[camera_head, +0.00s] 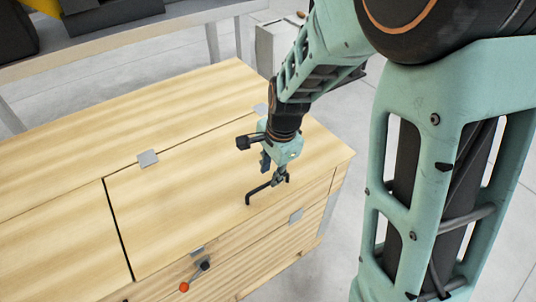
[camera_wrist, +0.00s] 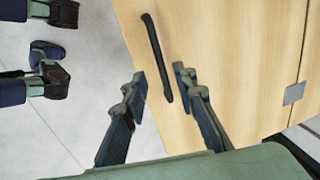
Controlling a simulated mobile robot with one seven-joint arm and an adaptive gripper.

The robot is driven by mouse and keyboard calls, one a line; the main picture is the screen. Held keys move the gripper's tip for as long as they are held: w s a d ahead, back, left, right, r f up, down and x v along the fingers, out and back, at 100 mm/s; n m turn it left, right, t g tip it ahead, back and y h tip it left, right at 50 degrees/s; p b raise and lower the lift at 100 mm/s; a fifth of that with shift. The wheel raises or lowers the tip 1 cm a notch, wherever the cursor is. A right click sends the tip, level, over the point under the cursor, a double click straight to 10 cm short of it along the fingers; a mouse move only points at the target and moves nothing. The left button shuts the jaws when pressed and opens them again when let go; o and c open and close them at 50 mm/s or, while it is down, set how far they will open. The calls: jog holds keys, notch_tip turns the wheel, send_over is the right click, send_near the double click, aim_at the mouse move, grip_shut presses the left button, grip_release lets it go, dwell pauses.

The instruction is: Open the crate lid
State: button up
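The crate (camera_head: 285,240) is pale wood, and its lid (camera_head: 190,195) lies flat and closed on top. A black bar handle (camera_head: 262,188) is fixed on the lid near its front edge; it also shows in the wrist view (camera_wrist: 155,50). My gripper (camera_head: 279,174) is above the lid at the handle's right part. In the wrist view my gripper (camera_wrist: 160,75) is open, with one finger on each side of the handle's lower end. Gaps show between fingers and handle, and I cannot tell whether either touches it.
Grey metal plates (camera_head: 147,158) sit along the lid's back seam, and others (camera_head: 296,215) on the front edge. A dark lever with a red-orange knob (camera_head: 184,287) is on the front. A grey bench (camera_head: 140,40) stands behind. Grey floor lies to the right.

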aim_at(268, 183)
jog(key=shift+w+a+f, duration=0.15)
jog(key=shift+w+f, duration=0.05)
jog(key=shift+f, duration=0.9)
jog(key=shift+w+a+f, duration=0.15)
jog(key=shift+w+f, duration=0.05)
jog(key=shift+f, duration=0.9)
grip_shut()
